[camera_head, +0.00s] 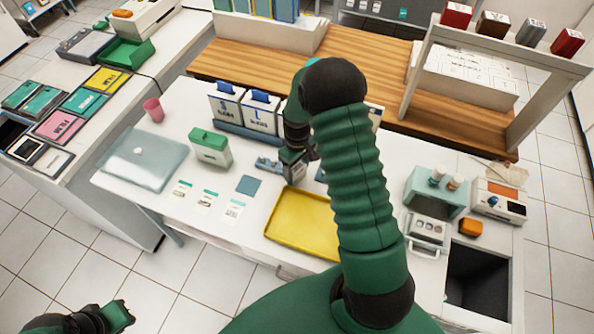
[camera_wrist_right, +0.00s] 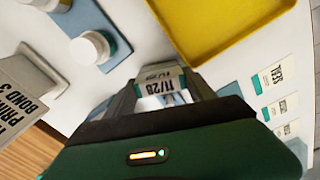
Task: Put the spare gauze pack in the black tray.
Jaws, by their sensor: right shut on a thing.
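My right gripper (camera_head: 292,165) is over the back middle of the white table, largely behind my own arm. In the right wrist view its fingers (camera_wrist_right: 165,90) are shut on a small white pack (camera_wrist_right: 162,78) with a printed label reading about 11/28, which looks like a gauze pack. Three similar white and teal packs (camera_head: 207,198) lie in a row on the table. I cannot make out a clear black tray; a black open bin (camera_head: 478,275) is at the lower right. My left gripper (camera_head: 120,315) is at the lower left, away from the table; its jaws are unclear.
A yellow tray (camera_head: 290,236) lies at the table front, partly behind my arm. A green-lidded box (camera_head: 210,148), a translucent case (camera_head: 143,158) and a pink cup (camera_head: 153,109) stand left. White bottles (camera_wrist_right: 90,46) are near the gripper. A wooden shelf (camera_head: 250,75) lies behind.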

